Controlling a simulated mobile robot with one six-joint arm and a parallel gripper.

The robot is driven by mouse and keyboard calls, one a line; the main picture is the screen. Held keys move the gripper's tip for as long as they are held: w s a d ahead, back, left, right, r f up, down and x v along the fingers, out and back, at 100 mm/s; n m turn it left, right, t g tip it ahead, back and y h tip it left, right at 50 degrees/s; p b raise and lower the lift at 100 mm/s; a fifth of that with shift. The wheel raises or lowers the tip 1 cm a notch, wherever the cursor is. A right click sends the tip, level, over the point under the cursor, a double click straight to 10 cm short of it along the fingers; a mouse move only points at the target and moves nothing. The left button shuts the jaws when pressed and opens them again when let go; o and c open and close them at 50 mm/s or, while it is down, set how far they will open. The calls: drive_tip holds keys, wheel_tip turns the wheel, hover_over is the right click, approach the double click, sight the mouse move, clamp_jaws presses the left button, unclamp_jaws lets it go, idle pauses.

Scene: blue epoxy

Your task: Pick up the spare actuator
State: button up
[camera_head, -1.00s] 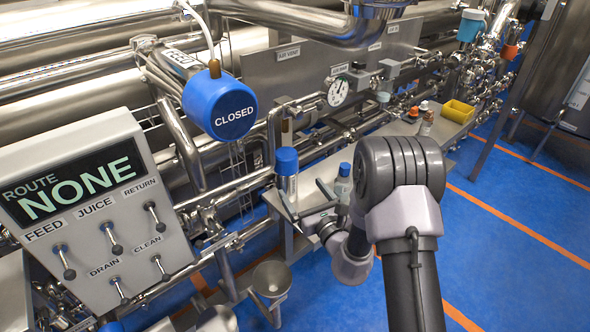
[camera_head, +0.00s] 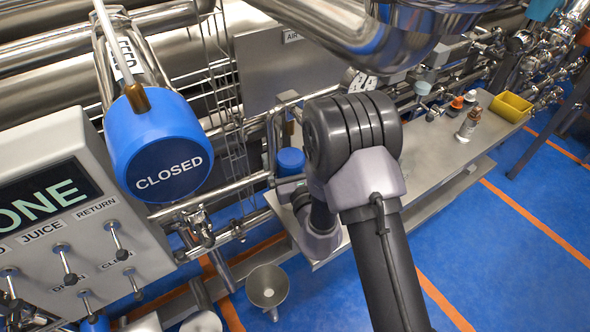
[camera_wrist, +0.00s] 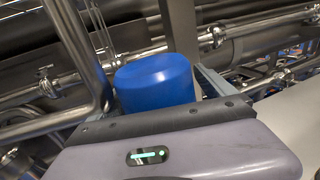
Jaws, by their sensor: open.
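The spare actuator (camera_head: 291,161), as I take it, is a blue-capped cylinder standing at the near left end of the steel bench. Its lower part is hidden in both current views. In the wrist view its blue top (camera_wrist: 155,80) rises just beyond the gripper body, between the two fingers. My gripper (camera_wrist: 157,92) is open around or just in front of it; contact cannot be made out. In the head view my arm hides most of the gripper.
A large blue actuator marked CLOSED (camera_head: 160,148) hangs on the pipework at left, beside the route panel (camera_head: 70,205). A steel funnel (camera_head: 267,287) stands low in front. The bench (camera_head: 440,150) holds a brown bottle (camera_head: 469,124) and a yellow bin (camera_head: 511,106).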

drive_tip(key=shift+s+r, duration=0.1)
drive_tip(key=shift+s, duration=0.15)
drive_tip(key=shift+c, duration=0.2)
clamp_jaws()
